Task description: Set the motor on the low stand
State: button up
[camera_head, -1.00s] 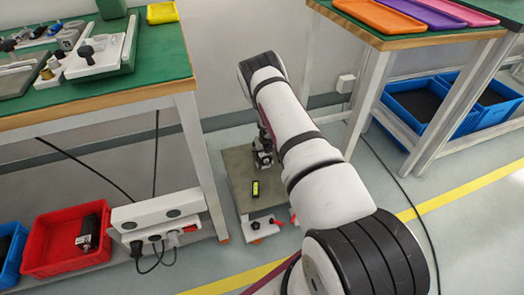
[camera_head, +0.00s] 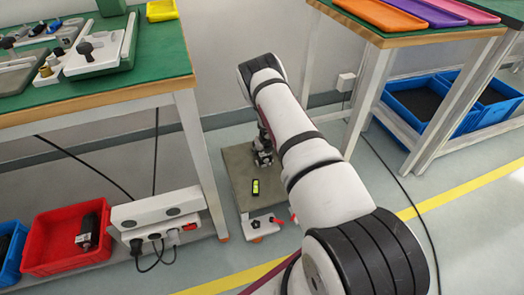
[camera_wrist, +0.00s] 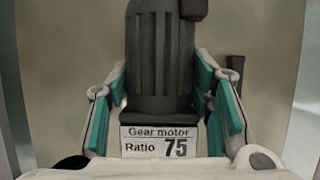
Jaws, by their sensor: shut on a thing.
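A dark grey ribbed motor (camera_wrist: 160,65) with a white label reading "Gear motor Ratio 75" fills the middle of the wrist view. The teal pads of my gripper (camera_wrist: 163,98) press on it from both sides. In the head view my gripper (camera_head: 263,155) points down over the back right part of the low stand (camera_head: 238,172), which has a grey-beige top. My arm hides part of the stand there. The stand's top is the plain background behind the motor. I cannot tell whether the motor touches it.
A green-topped bench (camera_head: 165,60) stands close on the left, another table (camera_head: 400,42) on the right. A red bin (camera_head: 50,262) holds another dark motor-like part (camera_head: 90,228). A cable (camera_head: 395,175) crosses the floor.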

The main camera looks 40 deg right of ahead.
jog(key=shift+w, duration=0.1)
dwell(0.5)
jog(key=o, duration=1.3)
jog(key=shift+f, duration=0.1)
jog(key=v, duration=1.2)
